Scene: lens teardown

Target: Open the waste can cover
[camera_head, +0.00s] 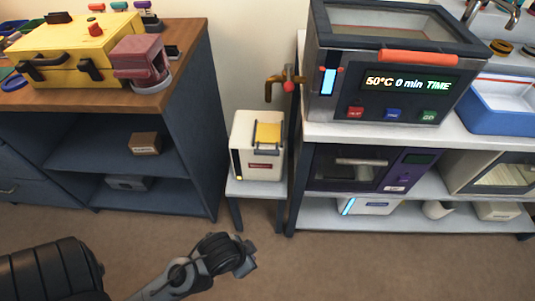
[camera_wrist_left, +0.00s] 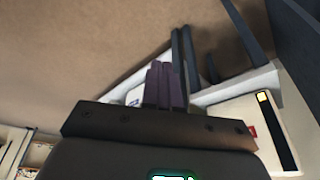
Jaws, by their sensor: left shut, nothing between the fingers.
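A white box-shaped can (camera_head: 257,168) with a yellow panel on its top (camera_head: 268,134), a dark frame around the panel and a small red label, stands on a small stool between the two furniture units. I take it to be the waste can; its top looks closed. In the left wrist view the can (camera_wrist_left: 252,112) is at the right, turned, showing its dark strip and part of the red label; its top is hidden there. My left gripper (camera_head: 245,262) is low in front of the stool, apart from the can. Its fingers (camera_wrist_left: 165,84) are shut and empty. My right gripper is not in view.
The stool (camera_head: 269,187) has thin dark legs. A wooden-topped cabinet (camera_head: 190,45) with a yellow case (camera_head: 75,55) stands left. A white shelf unit (camera_head: 430,218) with a heating device (camera_head: 395,75) stands right. A brass tap (camera_head: 284,84) hangs above the can. The floor in front is clear.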

